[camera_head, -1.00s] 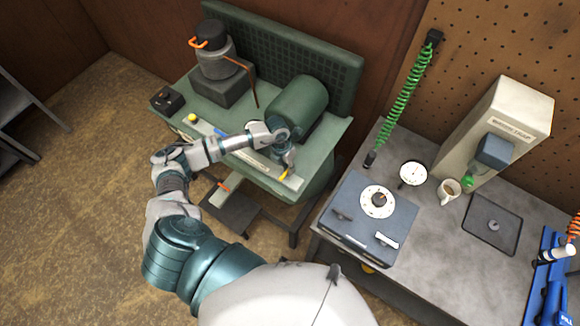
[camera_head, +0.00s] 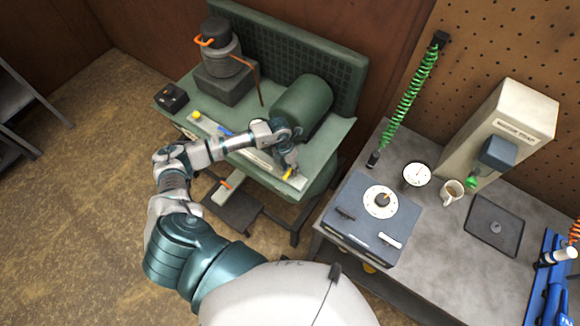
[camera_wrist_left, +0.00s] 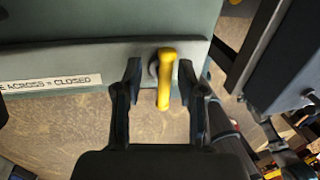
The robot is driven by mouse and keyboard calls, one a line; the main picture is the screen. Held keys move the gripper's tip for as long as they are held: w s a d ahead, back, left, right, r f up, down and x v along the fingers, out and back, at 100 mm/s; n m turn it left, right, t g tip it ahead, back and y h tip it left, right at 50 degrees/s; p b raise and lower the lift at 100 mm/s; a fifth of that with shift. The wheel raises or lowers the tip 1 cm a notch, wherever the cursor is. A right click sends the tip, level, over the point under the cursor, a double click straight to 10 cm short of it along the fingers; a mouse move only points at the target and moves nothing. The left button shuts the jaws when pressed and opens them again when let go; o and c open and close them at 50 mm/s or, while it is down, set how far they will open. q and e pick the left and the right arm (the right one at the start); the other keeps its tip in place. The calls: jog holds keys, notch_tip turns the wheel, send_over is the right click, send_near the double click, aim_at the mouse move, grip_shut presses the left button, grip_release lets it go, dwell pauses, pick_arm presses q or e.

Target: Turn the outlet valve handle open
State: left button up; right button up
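The yellow outlet valve handle (camera_wrist_left: 166,78) sits on a grey strip with a label ending "ACROSS = CLOSED" in the left wrist view. It points down in that picture, away from the strip. It also shows small at the front right of the green bench in the head view (camera_head: 288,174). My left gripper (camera_wrist_left: 162,95) is open, with one dark finger on each side of the handle and a visible gap on both sides. In the head view my left gripper (camera_head: 286,160) is over the bench's front edge and partly covers the strip. My right gripper is out of view.
The green bench (camera_head: 335,130) carries a green cylinder (camera_head: 303,105) just behind my gripper and a grey motor-like unit (camera_head: 221,62). A second grey table (camera_head: 440,235) with a dial box (camera_head: 368,222) stands to the right.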

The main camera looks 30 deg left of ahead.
pick_arm(q)
jog(key=shift+w, duration=0.1)
jog(key=shift+w+r, duration=0.1)
jog(key=shift+r, duration=0.25)
notch_tip(320, 180, up, 11)
jog(key=a, duration=0.2)
jog(key=shift+a, duration=0.25)
